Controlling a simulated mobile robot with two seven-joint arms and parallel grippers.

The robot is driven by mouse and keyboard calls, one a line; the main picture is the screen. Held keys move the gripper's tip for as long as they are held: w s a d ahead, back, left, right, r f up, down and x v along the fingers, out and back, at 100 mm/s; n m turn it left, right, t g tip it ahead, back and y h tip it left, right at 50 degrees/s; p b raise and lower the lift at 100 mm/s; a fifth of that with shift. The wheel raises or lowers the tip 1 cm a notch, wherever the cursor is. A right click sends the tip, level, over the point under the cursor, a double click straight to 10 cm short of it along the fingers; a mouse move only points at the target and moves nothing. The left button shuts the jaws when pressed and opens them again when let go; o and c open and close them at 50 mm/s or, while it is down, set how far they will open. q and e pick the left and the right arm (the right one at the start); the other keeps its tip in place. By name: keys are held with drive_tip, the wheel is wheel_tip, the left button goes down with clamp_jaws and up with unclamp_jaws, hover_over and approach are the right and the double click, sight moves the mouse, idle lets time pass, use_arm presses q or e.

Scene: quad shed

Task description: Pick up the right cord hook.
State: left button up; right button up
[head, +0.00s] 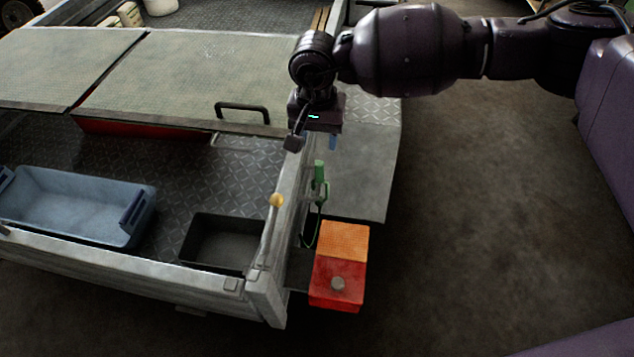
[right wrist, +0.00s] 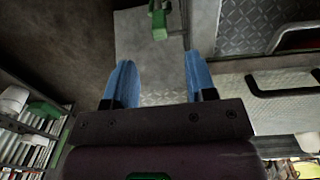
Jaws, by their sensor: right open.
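The right cord hook appears to be the green piece (head: 319,178) at the trailer's right side wall, upright, with a thin dark green loop hanging below it. In the right wrist view a green part (right wrist: 159,24) shows at the top edge, beyond the fingertips and roughly centred between them. My right gripper (head: 333,142) is above and slightly beyond the hook in the head view. Its two blue fingers show apart and empty in the right wrist view (right wrist: 158,65). The fingers do not touch the hook. My left gripper is not in view.
A red and orange lamp (head: 338,285) sits just below the hook. The trailer side wall (head: 277,215) runs close beside it, with a yellow-knobbed rod. A blue bin (head: 75,205) and a black tray (head: 219,242) are inside. Open floor (head: 460,220) lies to the right.

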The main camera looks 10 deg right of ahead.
sight(319, 162)
drive_tip(key=shift+f, duration=0.3)
drive_tip(key=f, duration=0.2)
drive_tip(key=f+b, duration=0.1)
drive_tip(key=f, duration=0.1)
drive_tip(key=shift+s+d+f, duration=0.1)
drive_tip(key=shift+s+f, duration=0.1)
drive_tip(key=shift+f, duration=0.4)
drive_tip(key=f+b, duration=0.1)
drive_tip(key=f, duration=0.3)
drive_tip(key=shift+w+d+f+b, duration=0.15)
drive_tip(key=shift+w+f+b, duration=0.05)
drive_tip(key=shift+b, duration=0.15)
drive_tip(key=shift+f, duration=0.25)
drive_tip(key=shift+r, duration=0.1)
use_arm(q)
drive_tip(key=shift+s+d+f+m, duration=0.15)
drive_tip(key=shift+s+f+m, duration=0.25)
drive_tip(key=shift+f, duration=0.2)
use_arm(e)
clamp_jaws()
drive_tip(key=shift+r, duration=0.1)
